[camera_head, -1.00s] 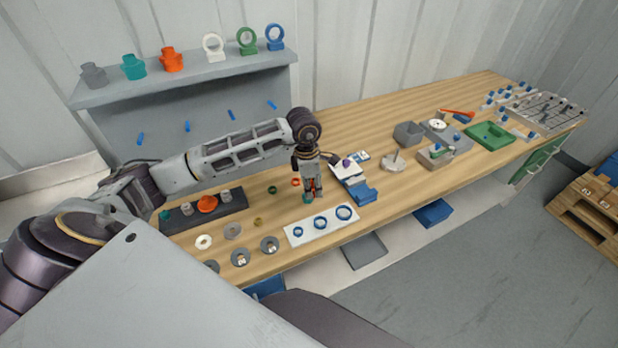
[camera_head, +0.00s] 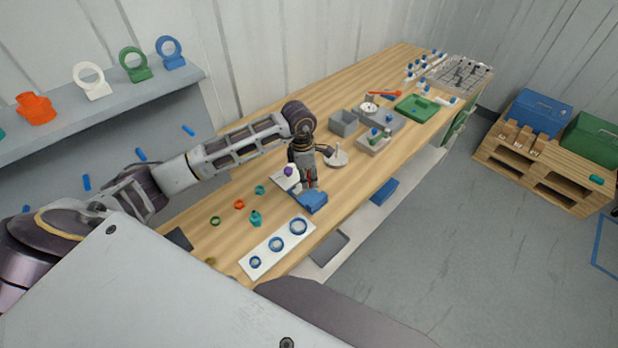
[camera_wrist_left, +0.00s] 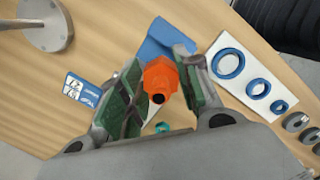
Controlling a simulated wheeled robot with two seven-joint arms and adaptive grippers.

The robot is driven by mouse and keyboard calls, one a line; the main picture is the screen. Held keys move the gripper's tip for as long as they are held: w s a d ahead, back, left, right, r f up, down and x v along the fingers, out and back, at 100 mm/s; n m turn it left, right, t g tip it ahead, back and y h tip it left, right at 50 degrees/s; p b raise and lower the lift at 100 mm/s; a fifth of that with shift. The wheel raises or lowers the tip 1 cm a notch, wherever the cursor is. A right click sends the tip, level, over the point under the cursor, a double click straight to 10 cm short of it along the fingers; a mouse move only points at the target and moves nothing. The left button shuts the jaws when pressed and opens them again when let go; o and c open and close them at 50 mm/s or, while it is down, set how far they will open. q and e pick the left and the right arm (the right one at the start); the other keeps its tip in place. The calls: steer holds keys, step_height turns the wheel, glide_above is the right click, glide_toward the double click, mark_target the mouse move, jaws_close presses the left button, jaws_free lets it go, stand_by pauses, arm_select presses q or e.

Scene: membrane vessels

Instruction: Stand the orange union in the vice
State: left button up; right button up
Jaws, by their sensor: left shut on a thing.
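The orange union (camera_wrist_left: 160,80) is between the green-padded fingers of my left gripper (camera_wrist_left: 158,92) in the left wrist view, and the fingers are shut on it. In the head view my left gripper (camera_head: 309,184) points down at the blue block-like fixture (camera_head: 313,202), which may be the vice. My fingers hide most of the union there. The blue fixture also shows behind the union in the left wrist view (camera_wrist_left: 160,45). I cannot tell whether the union touches it. My right gripper is not in view.
A grey disc with a post (camera_head: 336,158) is behind right. Grey boxes and a green tray (camera_head: 416,107) stand farther along.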

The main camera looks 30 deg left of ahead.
arm_select(q)
steer(key=shift+w, duration=0.35)
steer(key=shift+s, duration=0.1)
steer(key=shift+f, duration=0.25)
